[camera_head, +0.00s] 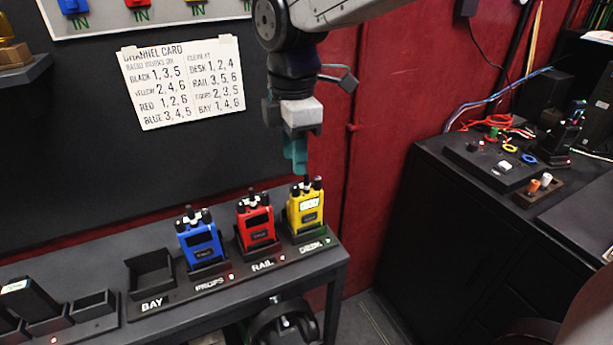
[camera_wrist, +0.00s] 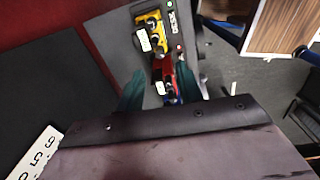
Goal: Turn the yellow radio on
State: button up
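The yellow radio (camera_head: 306,212) stands upright in the DESK slot at the right end of the bench rack. Its small screen is lit pale and a green light shows beside the DESK label. It also shows in the wrist view (camera_wrist: 151,32), at the top. My gripper (camera_head: 296,170) points down above the rack, just over the yellow radio's knobs in the picture; I cannot tell the exact gap. In the wrist view my gripper's teal fingers (camera_wrist: 160,92) are spread apart with nothing held between them.
The red radio (camera_head: 256,226) stands at RAIL and the blue radio (camera_head: 200,243) at PROPS, both with dark screens and red lights. The BAY slot (camera_head: 152,273) is empty. A channel card (camera_head: 182,82) hangs on the wall behind. A black cabinet (camera_head: 440,225) stands right.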

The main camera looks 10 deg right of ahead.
aim_at(296, 186)
notch_tip(296, 186, down, 6)
jog(key=shift+d+f, duration=0.1)
jog(key=shift+f, duration=0.15)
grip_shut()
